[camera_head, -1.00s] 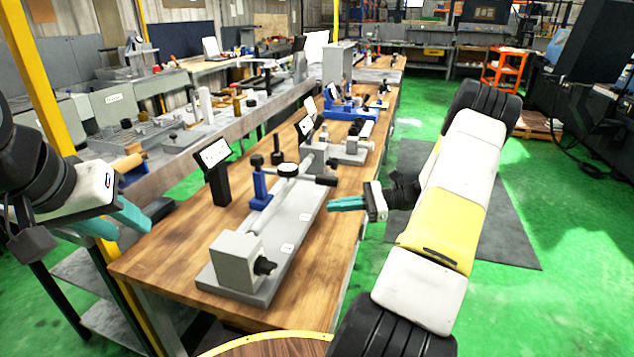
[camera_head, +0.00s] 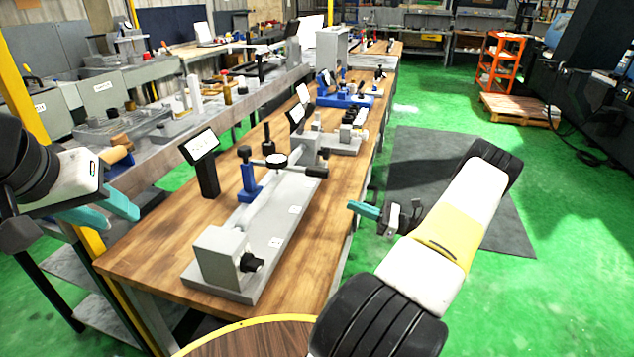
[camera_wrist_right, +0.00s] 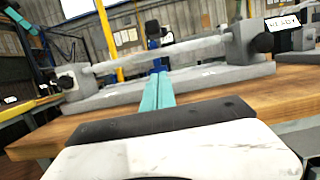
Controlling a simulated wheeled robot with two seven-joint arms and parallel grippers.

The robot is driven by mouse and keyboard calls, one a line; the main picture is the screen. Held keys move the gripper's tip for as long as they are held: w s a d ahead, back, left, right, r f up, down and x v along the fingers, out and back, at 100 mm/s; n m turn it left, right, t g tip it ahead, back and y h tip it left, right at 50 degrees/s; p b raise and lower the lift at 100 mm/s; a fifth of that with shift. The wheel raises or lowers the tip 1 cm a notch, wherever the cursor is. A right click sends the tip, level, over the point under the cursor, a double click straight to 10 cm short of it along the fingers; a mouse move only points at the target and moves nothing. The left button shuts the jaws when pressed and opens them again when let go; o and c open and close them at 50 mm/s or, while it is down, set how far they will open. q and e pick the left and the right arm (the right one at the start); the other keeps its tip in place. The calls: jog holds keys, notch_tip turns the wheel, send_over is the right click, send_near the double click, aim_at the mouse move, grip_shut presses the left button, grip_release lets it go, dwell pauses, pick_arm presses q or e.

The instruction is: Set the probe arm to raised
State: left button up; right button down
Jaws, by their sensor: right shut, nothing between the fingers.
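The cylindrical grinder (camera_head: 262,262) is a long grey fixture on the wooden bench, with a round grey bar (camera_head: 262,200) between two end blocks. Beside the bar stands a blue post (camera_head: 248,185). The probe arm (camera_head: 297,168), with a round dial (camera_head: 276,160), runs about level across the bar and ends in a black grip (camera_head: 317,171). My right gripper (camera_head: 362,210) is shut and empty, right of the bench edge and apart from the probe arm. Its teal fingers (camera_wrist_right: 158,92) point toward the bar in the wrist view. My left gripper (camera_head: 108,213) is open and empty, left of the bench.
A black display stand (camera_head: 205,170) is left of the grinder. More fixtures, including a blue one (camera_head: 345,100), stand farther along the bench. A round wooden top (camera_head: 255,342) is at the bottom. Green floor right of the bench is largely free.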

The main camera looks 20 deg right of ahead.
jog(key=x, duration=0.9)
jog(key=shift+w+a+r, duration=0.1)
jog(key=shift+w+a, duration=0.05)
jog(key=shift+a, duration=0.25)
jog(key=shift+d+r, duration=0.1)
jog(key=shift+r, duration=1.9)
